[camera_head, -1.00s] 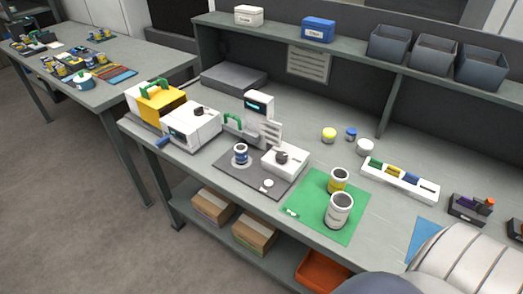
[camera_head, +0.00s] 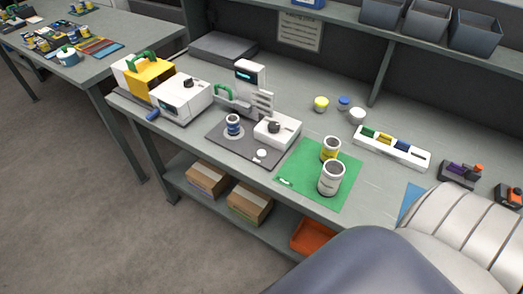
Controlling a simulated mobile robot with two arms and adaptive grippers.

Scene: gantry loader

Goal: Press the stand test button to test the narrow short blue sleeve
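A small, short blue sleeve (camera_head: 233,121) with white bands stands upright on a round seat of the dark test stand (camera_head: 237,146). A white stand unit with a dark knob (camera_head: 274,127) sits to its right. A small round white button (camera_head: 262,155) lies at the front of the dark plate; I cannot read any label on it. A white upright with a display (camera_head: 249,71) and a green handle (camera_head: 223,92) rise behind the sleeve. Neither of my grippers is in view; only part of my own arm and body shows at the lower right.
A green mat (camera_head: 290,183) carries a yellow-banded sleeve (camera_head: 330,148) and a larger white one (camera_head: 331,178). A white and yellow machine (camera_head: 184,97) stands left of the stand. A white rack (camera_head: 391,147) and several small caps stand to the right. The bench front edge is clear.

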